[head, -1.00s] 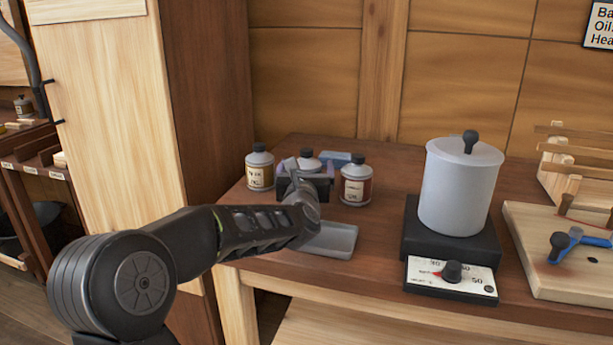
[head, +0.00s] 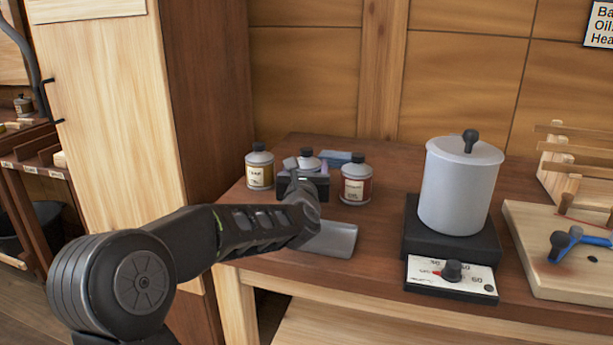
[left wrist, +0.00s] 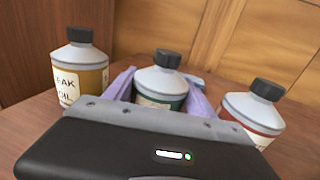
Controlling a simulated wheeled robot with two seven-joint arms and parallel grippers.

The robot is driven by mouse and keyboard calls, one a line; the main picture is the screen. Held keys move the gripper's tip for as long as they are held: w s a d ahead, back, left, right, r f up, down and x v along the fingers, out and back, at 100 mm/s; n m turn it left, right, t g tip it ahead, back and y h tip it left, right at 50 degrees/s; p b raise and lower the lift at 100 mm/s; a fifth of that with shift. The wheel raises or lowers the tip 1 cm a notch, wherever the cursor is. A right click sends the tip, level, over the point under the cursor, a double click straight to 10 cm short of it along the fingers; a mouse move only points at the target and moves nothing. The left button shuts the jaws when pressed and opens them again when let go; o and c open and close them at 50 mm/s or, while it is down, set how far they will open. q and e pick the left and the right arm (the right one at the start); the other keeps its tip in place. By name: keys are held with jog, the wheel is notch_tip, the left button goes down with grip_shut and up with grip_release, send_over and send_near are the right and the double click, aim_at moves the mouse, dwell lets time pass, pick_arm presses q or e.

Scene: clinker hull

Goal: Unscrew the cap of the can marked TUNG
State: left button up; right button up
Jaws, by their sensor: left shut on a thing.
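Three small grey-shouldered cans with black caps stand at the back left of the bench. The middle can (left wrist: 160,84) has a green label, mostly hidden behind my gripper, so I cannot read its name. Its black cap (left wrist: 168,58) is on top, above the fingers. My left gripper (head: 305,164) is at this can, its purple fingers on both sides of the body; it is shut on the can. The left can (left wrist: 80,75) has a yellow-brown body and a label ending in "EAK OIL". The right can (left wrist: 254,112) has a red body; its label is unreadable. My right gripper is out of view.
A grey tray (head: 328,240) lies in front of the cans, under my left wrist. A blue block (head: 337,157) lies behind them. A lidded white pot (head: 458,190) stands on a dark heater with a dial, to the right. A tall cabinet (head: 110,110) stands at left.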

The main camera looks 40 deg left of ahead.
pick_arm(q)
jog(key=c, duration=0.9)
jog(key=shift+r, duration=0.1)
jog(key=shift+c, duration=0.2)
notch_tip(320, 180, up, 10)
jog(key=p, duration=0.2)
jog(key=shift+p, duration=0.35)
jog(key=o, duration=1.2)
grip_shut()
